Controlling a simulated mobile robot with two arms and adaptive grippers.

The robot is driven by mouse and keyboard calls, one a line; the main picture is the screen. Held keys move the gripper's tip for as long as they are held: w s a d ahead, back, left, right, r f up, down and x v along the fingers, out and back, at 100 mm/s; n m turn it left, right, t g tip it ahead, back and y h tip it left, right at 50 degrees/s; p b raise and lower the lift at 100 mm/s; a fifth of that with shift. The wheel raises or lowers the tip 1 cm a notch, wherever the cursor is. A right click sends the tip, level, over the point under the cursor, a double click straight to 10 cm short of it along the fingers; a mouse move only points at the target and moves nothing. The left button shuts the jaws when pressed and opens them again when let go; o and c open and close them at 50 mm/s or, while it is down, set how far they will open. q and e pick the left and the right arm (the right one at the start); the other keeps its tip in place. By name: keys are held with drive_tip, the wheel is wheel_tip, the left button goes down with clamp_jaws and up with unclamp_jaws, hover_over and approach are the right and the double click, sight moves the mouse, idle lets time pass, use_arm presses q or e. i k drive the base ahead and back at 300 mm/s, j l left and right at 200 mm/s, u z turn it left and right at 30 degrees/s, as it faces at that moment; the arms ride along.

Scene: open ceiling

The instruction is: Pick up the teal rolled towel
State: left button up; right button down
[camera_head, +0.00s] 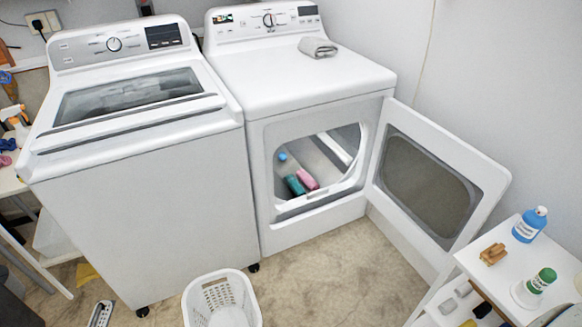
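The teal rolled towel (295,185) lies inside the open dryer (330,92), near the front of the drum, just behind the lower edge of the door opening. A pink roll (307,179) lies close against its right side. A small blue round item (282,156) is farther back on the left in the drum. The towel's front end shows through the opening. Neither of my grippers is in view.
The dryer door (440,185) stands open to the right. A top-load washer (140,190) stands on the left. A white basket (222,300) sits on the floor in front. A white shelf (500,262) with bottles is at right. Bare floor lies before the dryer.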

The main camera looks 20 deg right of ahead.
sight(290, 179)
drive_tip(key=i+l+z, duration=0.15)
drive_tip(key=i+l, duration=0.75)
